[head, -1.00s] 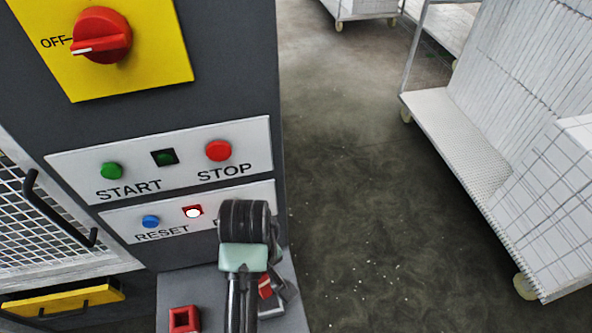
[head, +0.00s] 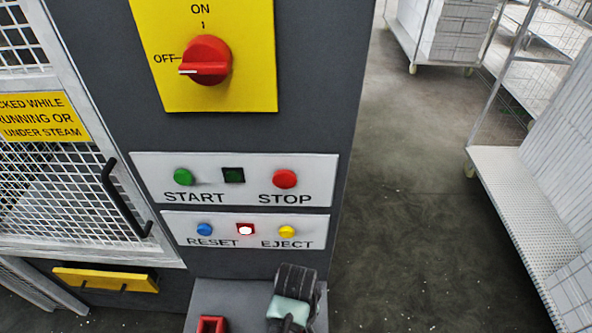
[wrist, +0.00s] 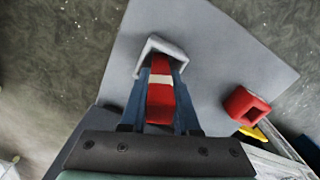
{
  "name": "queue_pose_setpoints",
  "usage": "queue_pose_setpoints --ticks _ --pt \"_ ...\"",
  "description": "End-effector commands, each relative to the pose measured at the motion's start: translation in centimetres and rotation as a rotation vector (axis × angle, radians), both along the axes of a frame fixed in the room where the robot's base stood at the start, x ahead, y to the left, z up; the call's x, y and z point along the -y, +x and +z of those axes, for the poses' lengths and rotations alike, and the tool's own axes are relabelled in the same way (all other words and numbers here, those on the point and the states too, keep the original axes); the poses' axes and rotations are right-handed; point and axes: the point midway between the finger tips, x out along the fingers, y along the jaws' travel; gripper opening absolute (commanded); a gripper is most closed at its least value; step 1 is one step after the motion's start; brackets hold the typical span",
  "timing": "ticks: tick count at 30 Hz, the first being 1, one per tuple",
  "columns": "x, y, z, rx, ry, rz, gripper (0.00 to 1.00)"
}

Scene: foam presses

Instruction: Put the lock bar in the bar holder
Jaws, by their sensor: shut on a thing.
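The lock bar (wrist: 160,97) is red with a white band. In the wrist view it lies between the two blue fingers of my gripper (wrist: 161,68), which is shut on it. A light grey square bracket (wrist: 163,47) on a grey shelf (wrist: 215,55) surrounds the bar's far end in the picture; I cannot tell how deep the bar sits in it. A red square socket (wrist: 245,105) stands on the same shelf to the right, and also shows in the head view (head: 212,325). The head view shows my wrist at the bottom, with fingers and bar hidden.
Above the shelf is a dark control panel with a red rotary switch (head: 205,60) at OFF and START, STOP, RESET and EJECT buttons. A mesh door (head: 60,190) is at left. A white rack cart (head: 510,190) stands right, across open floor.

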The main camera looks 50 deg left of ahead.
Motion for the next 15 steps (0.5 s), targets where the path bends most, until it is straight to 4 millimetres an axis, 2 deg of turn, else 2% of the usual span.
queue_pose_setpoints --ticks 7,8,12,15 --pt "0.00 0.05 -0.35 0.000 0.001 -0.001 0.00" --pt "0.02 0.01 -0.31 0.000 0.000 -0.001 0.35" --pt "0.03 0.00 -0.29 -0.001 -0.001 -0.001 0.60" --pt "0.03 0.00 -0.28 -0.001 -0.001 -0.001 0.60"
